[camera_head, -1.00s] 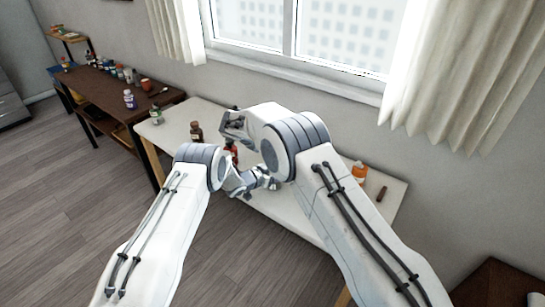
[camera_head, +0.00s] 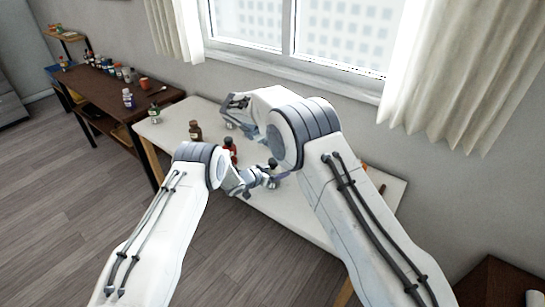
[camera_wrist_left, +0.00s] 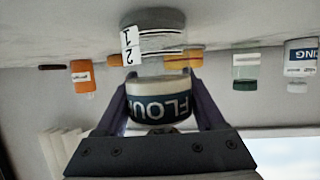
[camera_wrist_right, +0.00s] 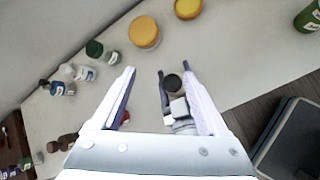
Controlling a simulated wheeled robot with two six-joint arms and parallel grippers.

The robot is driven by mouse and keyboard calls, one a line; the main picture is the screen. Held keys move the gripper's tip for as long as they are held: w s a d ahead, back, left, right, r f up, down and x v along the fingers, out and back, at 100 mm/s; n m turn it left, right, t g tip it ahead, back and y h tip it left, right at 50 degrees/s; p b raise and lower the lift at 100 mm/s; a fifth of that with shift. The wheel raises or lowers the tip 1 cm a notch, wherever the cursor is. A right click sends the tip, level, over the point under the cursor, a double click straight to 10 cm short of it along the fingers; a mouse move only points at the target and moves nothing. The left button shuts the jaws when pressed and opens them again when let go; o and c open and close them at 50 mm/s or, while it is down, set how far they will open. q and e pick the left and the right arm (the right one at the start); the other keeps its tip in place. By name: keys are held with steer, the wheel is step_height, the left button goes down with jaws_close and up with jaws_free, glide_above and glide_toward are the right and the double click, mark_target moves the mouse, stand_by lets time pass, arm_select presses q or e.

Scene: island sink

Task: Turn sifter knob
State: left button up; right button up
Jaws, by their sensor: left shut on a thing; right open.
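My left gripper (camera_wrist_left: 160,95) is shut on a jar with a dark band lettered FLOUR (camera_wrist_left: 160,105). In the left wrist view it appears upside down. A grey clear cylinder with a white number label (camera_wrist_left: 152,42) shows right against it; I cannot tell if the two are joined. In the head view a dark-topped piece (camera_head: 272,163) shows at my left gripper (camera_head: 270,178). My right gripper (camera_wrist_right: 159,72) is open. In the right wrist view a dark round top (camera_wrist_right: 173,82) shows near its right finger, between that finger and a dark bar.
Orange-topped jars (camera_wrist_right: 145,32), a green-topped jar (camera_wrist_right: 94,48) and a green bottle (camera_wrist_right: 308,17) stand on the pale table (camera_wrist_right: 235,65). A brown bottle (camera_head: 195,131) and a red bottle (camera_head: 230,147) stand left of my grippers.

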steer(key=f+m+y, duration=0.1)
steer(key=f+m, duration=0.2)
steer(key=m, duration=0.5)
steer(key=f+m+g+y, duration=0.1)
steer(key=f+m, duration=0.2)
steer(key=m, duration=0.6)
steer(key=w+f+m+y, duration=0.1)
steer(key=f+m, duration=0.2)
steer(key=m, duration=0.5)
steer(key=shift+d+f+g, duration=0.15)
steer(key=shift+f+g, duration=0.2)
steer(key=shift+g, duration=0.05)
jaws_close()
steer(key=shift+m+h, duration=0.3)
steer(key=shift+m, duration=0.7)
